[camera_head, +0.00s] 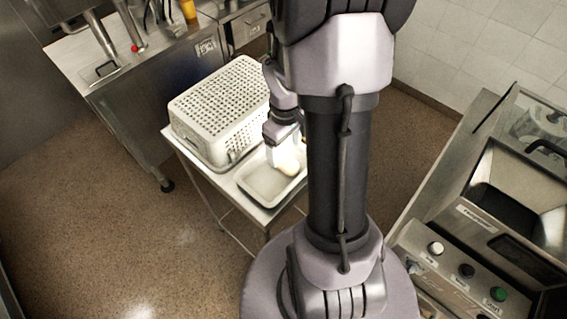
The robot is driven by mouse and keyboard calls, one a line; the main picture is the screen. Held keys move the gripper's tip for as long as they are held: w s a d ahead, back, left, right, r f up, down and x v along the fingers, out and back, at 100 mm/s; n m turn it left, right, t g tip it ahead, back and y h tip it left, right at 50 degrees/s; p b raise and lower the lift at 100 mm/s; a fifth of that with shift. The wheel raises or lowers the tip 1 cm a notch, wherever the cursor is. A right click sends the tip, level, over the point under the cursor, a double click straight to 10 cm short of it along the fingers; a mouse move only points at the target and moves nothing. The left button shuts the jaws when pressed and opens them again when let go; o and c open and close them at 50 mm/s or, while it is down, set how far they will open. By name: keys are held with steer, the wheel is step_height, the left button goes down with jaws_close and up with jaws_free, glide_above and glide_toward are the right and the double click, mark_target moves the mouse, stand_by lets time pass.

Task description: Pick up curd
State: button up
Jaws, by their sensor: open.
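A pale, off-white lump that looks like the curd (290,170) lies at the far right side of a shallow light tray (262,203). The rest of the tray's floor looks empty. My gripper (285,159) points down over that side of the tray, right at the lump. It is open. Its fingers are small and pale against the lump, so I cannot tell whether they touch it. My own arm column hides the area just right of the tray.
A white perforated basket (215,100) stands upside down or closed beside the tray on a steel table (190,156). A steel counter (75,55) is at the upper left. A machine with knobs (470,265) is at the lower right. The floor at left is clear.

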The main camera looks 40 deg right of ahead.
mark_target(285, 160)
steer(key=f, duration=0.2)
steer(key=f+b, duration=0.1)
steer(key=f, duration=0.2)
steer(key=shift+w+d+f, duration=0.1)
steer(key=shift+w+f, duration=0.1)
steer(key=shift+r, duration=0.1)
steer(key=c, duration=1.6)
steer(key=shift+r, duration=0.1)
